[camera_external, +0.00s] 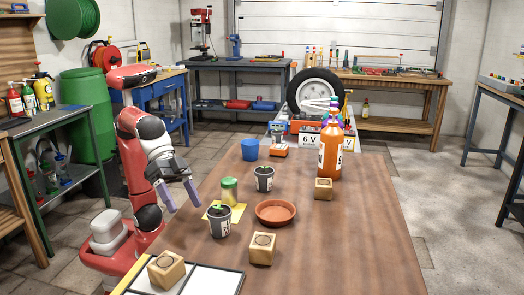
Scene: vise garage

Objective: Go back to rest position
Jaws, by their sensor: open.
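My gripper (182,196) is open and empty. It hangs at the left edge of the brown table (345,235), with its two fingers pointing down. It is left of a potted seedling (220,222) and a green-lidded jar (229,190), and apart from both. My red and white arm rises from the base at the left of the table.
On the table are a terracotta saucer (276,212), another seedling pot (264,178), a blue cup (250,149), an orange bottle (330,150) and wooden blocks (262,249). A white framed panel (212,281) lies at the near left. The table's right side is clear.

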